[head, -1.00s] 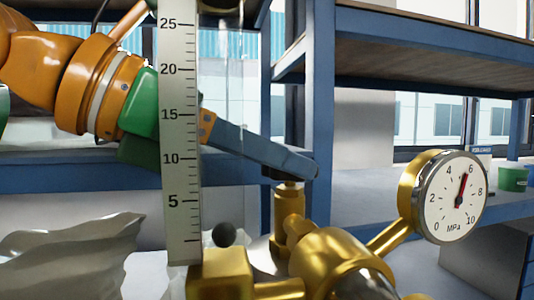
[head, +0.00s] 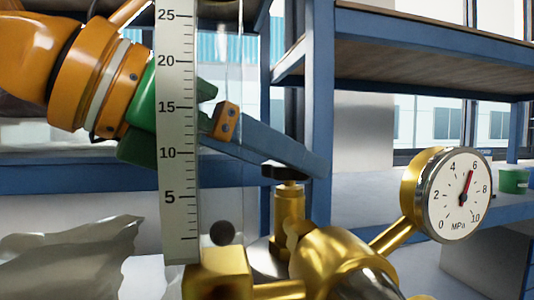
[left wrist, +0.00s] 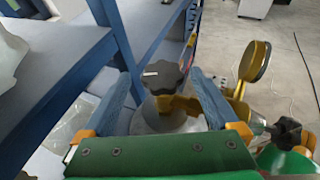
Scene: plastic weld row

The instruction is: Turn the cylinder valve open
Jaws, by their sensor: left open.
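The cylinder valve has a black lobed handwheel (head: 284,172) on an upright brass stem (head: 289,215), below my left gripper's blue finger in the head view. In the left wrist view the handwheel (left wrist: 164,77) has a white mark on top and lies between the two blue fingers. My left gripper (left wrist: 160,84) is open, with a finger on each side of the handwheel and visible gaps. In the head view my left gripper (head: 300,160) reaches in from the left, partly behind the scale. I cannot tell the exact finger height. My right gripper is out of view.
A round pressure gauge (head: 461,196) with a red needle near 6 stands right of the valve on brass fittings (head: 345,255). An upright scale tube (head: 178,130) stands close in front, with a dark ball (head: 222,232) beside it. Blue shelving (head: 320,100) stands behind.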

